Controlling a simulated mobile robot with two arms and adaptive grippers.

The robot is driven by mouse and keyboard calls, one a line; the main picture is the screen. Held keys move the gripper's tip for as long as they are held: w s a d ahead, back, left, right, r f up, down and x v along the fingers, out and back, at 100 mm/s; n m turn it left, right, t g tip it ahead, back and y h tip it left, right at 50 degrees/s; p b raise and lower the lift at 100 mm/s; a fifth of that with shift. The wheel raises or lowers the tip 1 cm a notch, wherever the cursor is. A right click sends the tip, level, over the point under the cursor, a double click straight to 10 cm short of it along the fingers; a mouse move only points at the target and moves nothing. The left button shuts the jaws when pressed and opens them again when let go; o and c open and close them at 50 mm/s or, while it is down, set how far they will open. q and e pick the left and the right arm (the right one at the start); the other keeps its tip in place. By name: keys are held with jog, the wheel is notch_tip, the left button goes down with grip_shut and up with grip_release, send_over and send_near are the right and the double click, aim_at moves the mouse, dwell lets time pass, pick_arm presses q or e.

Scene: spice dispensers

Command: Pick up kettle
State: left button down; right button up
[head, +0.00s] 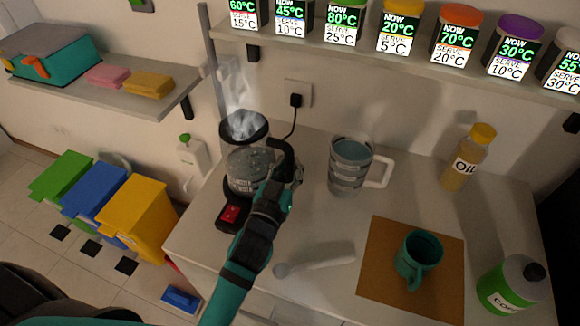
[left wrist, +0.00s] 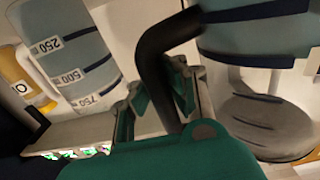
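The kettle (head: 248,168) has a greyish see-through body, a black handle (head: 285,155) and a dark round lid. Steam rises from its top. It stands at its dark base with a red switch (head: 232,214), at the left of the counter. My left gripper (head: 287,178) is at the handle, on the kettle's right side. In the left wrist view, the fingers of my left gripper (left wrist: 160,95) lie on both sides of the black handle and appear closed on it. The kettle body (left wrist: 258,35) fills the upper right there. My right gripper is out of view.
A measuring jug (head: 348,165) stands right of the kettle. A whitish spoon-like tool (head: 318,264) lies in front. A teal mug (head: 418,258) stands on a brown mat (head: 378,255). An oil bottle (head: 468,158) and a green jar (head: 510,285) are at right. A dispenser shelf (head: 370,55) hangs above.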

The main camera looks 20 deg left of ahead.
pick_arm(q)
notch_tip(320, 180, up, 2)
jog(key=shift+r, duration=0.1)
jog(key=shift+s+r, duration=0.2)
jog(key=s+a, duration=0.3)
jog(key=s, duration=0.4)
jog(key=s+a+r+b, duration=0.1)
jog(key=s+a, duration=0.2)
jog(key=s, duration=0.4)
jog(key=shift+a+r, duration=0.2)
jog(key=shift+r, duration=0.05)
jog(key=shift+s, duration=0.1)
